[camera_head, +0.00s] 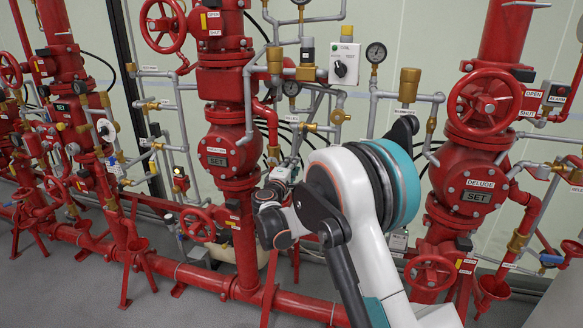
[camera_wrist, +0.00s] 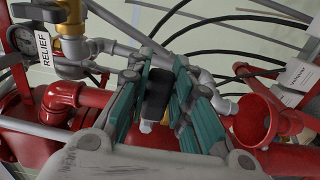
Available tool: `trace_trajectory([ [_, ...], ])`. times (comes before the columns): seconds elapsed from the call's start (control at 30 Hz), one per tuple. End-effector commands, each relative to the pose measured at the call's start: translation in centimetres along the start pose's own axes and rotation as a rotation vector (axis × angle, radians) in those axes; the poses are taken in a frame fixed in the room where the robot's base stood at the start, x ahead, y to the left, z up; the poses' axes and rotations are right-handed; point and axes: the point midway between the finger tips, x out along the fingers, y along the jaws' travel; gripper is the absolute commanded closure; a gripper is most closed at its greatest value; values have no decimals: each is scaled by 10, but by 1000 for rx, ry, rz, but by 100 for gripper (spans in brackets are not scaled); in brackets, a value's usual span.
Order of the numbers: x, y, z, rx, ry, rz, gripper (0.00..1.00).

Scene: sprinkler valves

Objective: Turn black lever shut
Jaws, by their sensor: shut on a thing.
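The black lever (camera_wrist: 158,92) stands between the teal-padded fingers of my gripper (camera_wrist: 160,78) in the wrist view. The gripper is shut on it, with a finger on each side. A small pale part shows at the lever's near end. In the head view my gripper (camera_head: 284,172) is at the pipework just right of the middle red valve column (camera_head: 222,158). My white arm stands in front, and the lever cannot be made out there.
Grey pipes, brass fittings and a RELIEF tag (camera_wrist: 44,47) crowd the left of the wrist view. A red funnel (camera_wrist: 254,122) and black hoses are on the right. Another red column (camera_head: 470,185) stands right of my arm, and a red floor pipe (camera_head: 190,272) runs below.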

Motion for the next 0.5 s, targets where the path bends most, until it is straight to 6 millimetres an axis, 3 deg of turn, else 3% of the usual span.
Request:
trace_trajectory([
  [0.03,0,-2,1,6,-1,-3,100],
  [0.07,-1,-2,1,6,-1,-3,75],
  [0.13,-1,-2,1,5,-1,-3,59],
  [0.5,-2,-1,0,2,0,-1,58],
])
